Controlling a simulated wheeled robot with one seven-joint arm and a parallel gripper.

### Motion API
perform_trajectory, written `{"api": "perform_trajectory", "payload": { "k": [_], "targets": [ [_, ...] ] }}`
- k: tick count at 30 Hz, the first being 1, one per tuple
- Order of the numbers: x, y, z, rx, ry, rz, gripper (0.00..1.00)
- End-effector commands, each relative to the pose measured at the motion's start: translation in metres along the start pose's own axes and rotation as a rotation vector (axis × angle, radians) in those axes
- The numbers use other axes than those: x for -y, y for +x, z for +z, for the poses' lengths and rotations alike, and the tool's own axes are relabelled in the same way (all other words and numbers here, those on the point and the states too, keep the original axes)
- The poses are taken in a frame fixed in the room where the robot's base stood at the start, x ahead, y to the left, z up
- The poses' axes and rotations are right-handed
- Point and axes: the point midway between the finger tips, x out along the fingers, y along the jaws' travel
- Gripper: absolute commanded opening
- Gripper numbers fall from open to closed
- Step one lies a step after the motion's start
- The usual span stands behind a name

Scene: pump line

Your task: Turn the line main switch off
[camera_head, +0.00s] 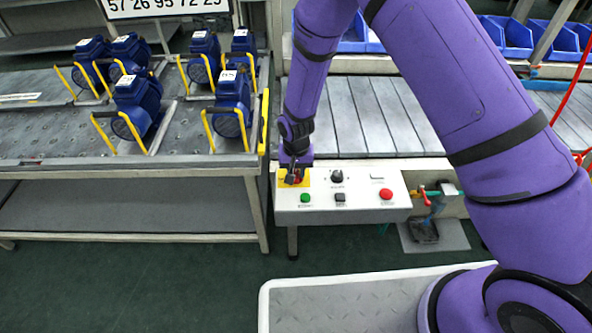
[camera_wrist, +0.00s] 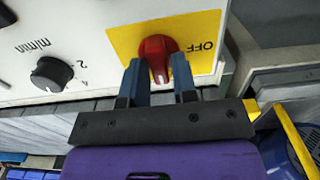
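The line main switch (camera_wrist: 156,52) is a red rotary knob on a yellow plate (camera_wrist: 115,42), with the word OFF printed to its right in the wrist view. The narrow grip of the knob points down the picture, toward my gripper, not toward the OFF label. My gripper (camera_wrist: 156,78) is open, with one blue-grey finger on each side of the knob's grip. I cannot tell whether either finger touches it. In the head view my gripper (camera_head: 293,174) is at the yellow plate (camera_head: 305,178) on the left end of the control box and hides most of the switch.
The white control box (camera_head: 340,206) also carries a black dial (camera_head: 337,177), a green button (camera_head: 305,198), a black button (camera_head: 340,197) and a red button (camera_head: 386,194). A conveyor (camera_head: 370,115) runs behind it. A rack with several blue pumps (camera_head: 138,102) stands left.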

Motion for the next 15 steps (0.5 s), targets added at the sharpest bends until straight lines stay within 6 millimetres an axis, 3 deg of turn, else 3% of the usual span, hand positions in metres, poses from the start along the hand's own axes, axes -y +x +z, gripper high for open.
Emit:
{"api": "perform_trajectory", "payload": {
  "k": [1,3,15],
  "targets": [
    [0.0000,-0.0001,0.0000,0.000,0.000,0.000,0.15],
    [0.0000,-0.0001,0.0000,0.000,0.000,0.000,0.00],
    [0.0002,-0.0002,0.0000,0.000,-0.050,0.000,0.00]
  ]
}}
